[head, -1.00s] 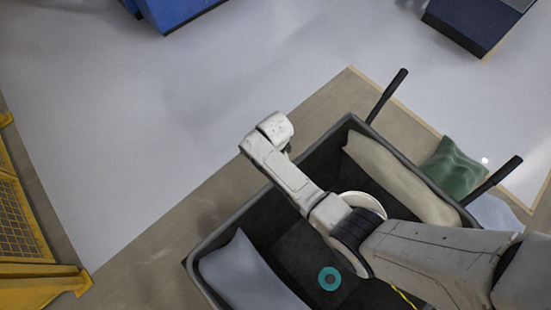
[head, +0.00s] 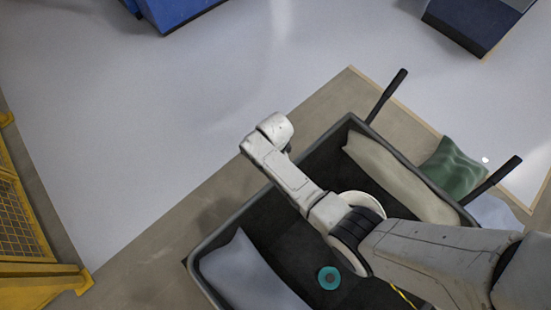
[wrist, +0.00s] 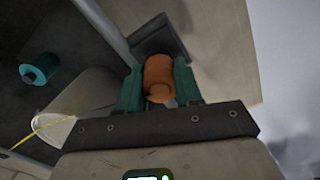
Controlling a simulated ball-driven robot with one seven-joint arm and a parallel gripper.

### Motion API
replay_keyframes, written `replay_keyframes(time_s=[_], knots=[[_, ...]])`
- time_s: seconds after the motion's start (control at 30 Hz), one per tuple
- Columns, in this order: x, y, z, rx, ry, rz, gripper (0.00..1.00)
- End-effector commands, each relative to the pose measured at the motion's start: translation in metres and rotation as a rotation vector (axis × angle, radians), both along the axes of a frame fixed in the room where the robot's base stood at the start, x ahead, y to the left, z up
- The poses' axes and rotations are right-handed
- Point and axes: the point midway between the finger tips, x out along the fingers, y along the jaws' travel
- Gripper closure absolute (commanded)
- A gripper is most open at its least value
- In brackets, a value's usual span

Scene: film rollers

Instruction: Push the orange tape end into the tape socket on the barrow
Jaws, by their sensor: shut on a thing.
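In the wrist view my gripper (wrist: 158,78) has its two teal fingers shut on the orange tape end (wrist: 159,72), a short rounded piece. A dark grey block (wrist: 160,36), which looks like the tape socket, stands just beyond it at the barrow's rim. The tape end overlaps its near edge in the picture; I cannot tell whether it is inside or only in front. In the head view the barrow (head: 222,232) is a dark open tub under my arm. My gripper, the tape end and the socket are hidden there behind the arm.
Grey (head: 245,275) and beige (head: 385,175) sacks line the barrow. A yellow line (wrist: 38,132) crosses the wrist view.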

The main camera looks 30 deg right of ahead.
Motion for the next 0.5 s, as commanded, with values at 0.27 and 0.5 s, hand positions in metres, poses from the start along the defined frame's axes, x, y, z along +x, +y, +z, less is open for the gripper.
replay_keyframes(time_s=[0.27,0.5], knots=[[0.0002,0.0001,-0.0019,0.0,0.0,0.0,1.0],[0.0002,0.0001,-0.0064,0.0,0.0,0.0,1.0]])
